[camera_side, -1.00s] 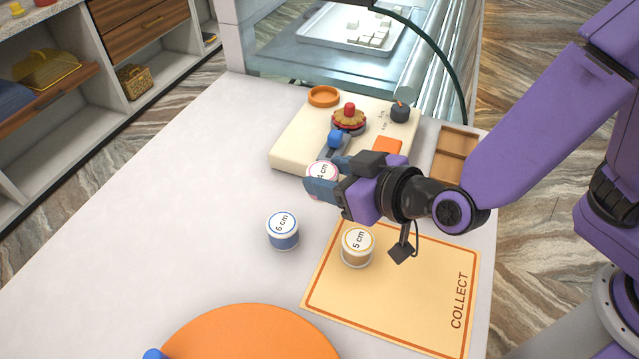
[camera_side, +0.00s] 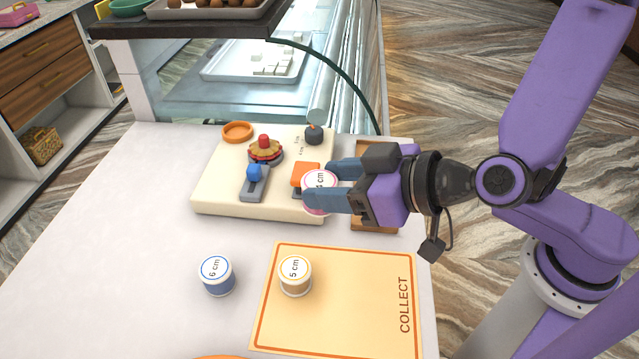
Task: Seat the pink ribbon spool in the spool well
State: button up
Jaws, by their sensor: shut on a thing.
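The pink ribbon spool (camera_side: 319,180), with a white top marked 4 cm and a pink rim, is between the fingers of my gripper (camera_side: 328,186). My gripper is shut on it, reaching in from the right. The spool looks upright, in front of the orange block near the front right corner of the cream board (camera_side: 225,205). I cannot tell its height above the board. An orange ring (camera_side: 238,131) sits at the board's back left. I cannot make out for sure which feature is the spool well; the fingers and spool cover part of the board.
On the board are a blue-knobbed lever (camera_side: 254,174), a red-topped scalloped piece (camera_side: 265,148), an orange block (camera_side: 304,174) and a dark knob (camera_side: 313,134). A blue 6 cm spool (camera_side: 216,275) and yellow 5 cm spool (camera_side: 295,275) stand in front, the latter on the COLLECT mat (camera_side: 345,320).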

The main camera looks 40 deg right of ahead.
jog(key=shift+w+a+r, duration=0.15)
jog(key=shift+w, duration=0.05)
jog(key=w+a+m+t+h, duration=0.1)
jog(key=w+a+m+h, duration=0.15)
jog(key=w, duration=0.55)
jog(key=w+a+m+h, duration=0.2)
jog(key=w+m+h, duration=0.1)
jog(key=w, duration=0.6)
jog(key=w+d+f+m+g+h, duration=0.1)
jog(key=w+d+m+h, duration=0.15)
jog(key=w, duration=0.55)
jog(key=w+d+f+m+h, duration=0.15)
jog(key=w+d, duration=0.25)
jog(key=w, duration=0.4)
jog(key=shift+d+f, duration=0.1)
jog(key=shift+f, duration=2.25)
jog(key=shift+f, duration=0.55)
jog(key=o, duration=0.8)
jog(key=shift+c, duration=0.2)
